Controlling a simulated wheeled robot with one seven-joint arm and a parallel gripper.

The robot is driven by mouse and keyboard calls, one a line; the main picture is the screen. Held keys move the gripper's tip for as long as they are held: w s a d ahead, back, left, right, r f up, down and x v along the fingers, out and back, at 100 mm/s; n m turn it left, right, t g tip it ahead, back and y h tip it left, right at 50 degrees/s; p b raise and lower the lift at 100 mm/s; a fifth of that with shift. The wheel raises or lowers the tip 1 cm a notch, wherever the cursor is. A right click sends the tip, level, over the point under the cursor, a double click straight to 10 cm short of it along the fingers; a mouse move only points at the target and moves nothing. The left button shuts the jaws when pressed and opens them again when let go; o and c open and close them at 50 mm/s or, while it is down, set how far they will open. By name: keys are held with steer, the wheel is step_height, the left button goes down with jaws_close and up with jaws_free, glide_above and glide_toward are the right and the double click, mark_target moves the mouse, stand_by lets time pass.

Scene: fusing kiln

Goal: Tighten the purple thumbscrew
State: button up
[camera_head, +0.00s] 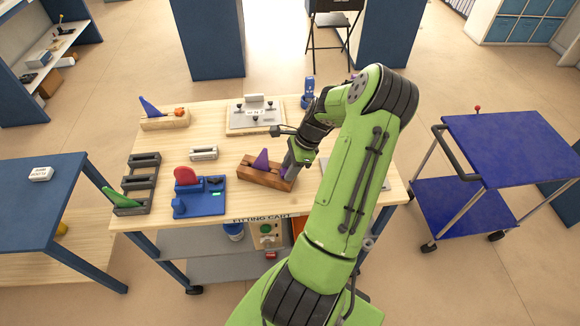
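A brown wooden block (250,178) lies on the table, with an upright purple wedge-shaped piece (262,160) set in it. A small purple part (285,170), which looks like the purple thumbscrew, shows at the block's right end. My gripper (290,168) points down at this right end, over or against the purple part. The gripper's body and arm hide much of that end. The fingers are too small and dark to tell whether they are open or shut on it.
A light wooden block (168,121) with a blue wedge and an orange knob stands at the back left. A blue cart (515,145) stands right.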

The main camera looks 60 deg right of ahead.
steer(key=c, duration=0.5)
steer(key=m, duration=0.1)
steer(key=m+h+p, duration=0.1)
steer(key=m, duration=0.1)
steer(key=shift+s+a+r+t, duration=0.15)
steer(key=shift+s+a+t, duration=0.05)
steer(key=shift+t, duration=0.1)
steer(key=shift+m+h+p, duration=0.4)
steer(key=shift+m+p, duration=0.1)
steer(key=shift+m, duration=0.6)
steer(key=m, duration=0.1)
steer(key=m+h+p, duration=0.1)
steer(key=m, duration=0.1)
steer(key=shift+a+t, duration=0.3)
steer(key=shift+a, duration=0.05)
steer(key=shift+m+h, duration=0.5)
steer(key=shift+m, duration=0.5)
